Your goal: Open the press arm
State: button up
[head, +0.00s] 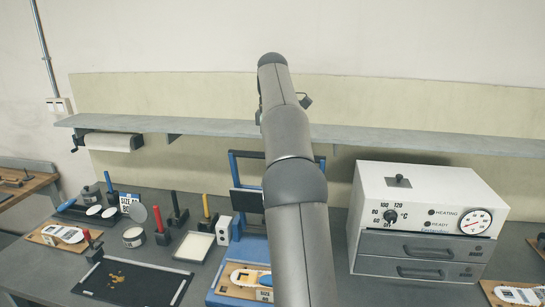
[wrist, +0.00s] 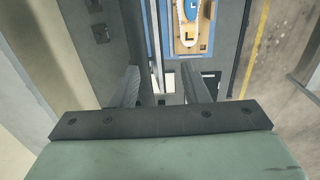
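The press is partly hidden behind my arm in the head view. Its blue frame (head: 233,165) stands upright at the back, with a dark pad (head: 247,201) hanging inside it. Its blue base (head: 222,284) lies in front and bears a white insole (head: 250,277) on a wooden board.
A white heater box (head: 430,205) with drawers stands to the right. A grey shelf (head: 375,139) runs along the wall above. A black mat (head: 133,281), a white tray (head: 195,246) and several upright handled tools, including a yellow-handled one (head: 207,208), stand to the left.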

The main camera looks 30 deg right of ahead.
jog(key=s+a+r+b, duration=0.1)
jog(key=s+a+r, duration=0.1)
jog(key=s+r, duration=0.2)
jog(key=s+a+r+b, duration=0.2)
jog(key=s+a+r, duration=0.1)
jog(key=s, duration=0.4)
jog(key=shift+s+a+r, duration=0.2)
jog(key=shift+a+r, duration=0.15)
jog(key=shift+r, duration=0.25)
jog(key=s+a+f+m, duration=0.2)
jog(key=a+f+m, duration=0.1)
jog(key=a+f, duration=0.65)
jog(key=s+a+f+m, duration=0.3)
jog(key=s+a+f, duration=0.4)
jog(key=f, duration=0.5)
jog(key=s+a+f+m, duration=0.3)
jog(key=s+a+f, duration=0.3)
jog(key=s+f, duration=0.5)
jog(key=shift+s+a+f+t+b, duration=0.2)
jog(key=shift+a+f+t+b, duration=0.1)
jog(key=shift+a+f+b, duration=0.1)
jog(key=shift+d+r, duration=0.1)
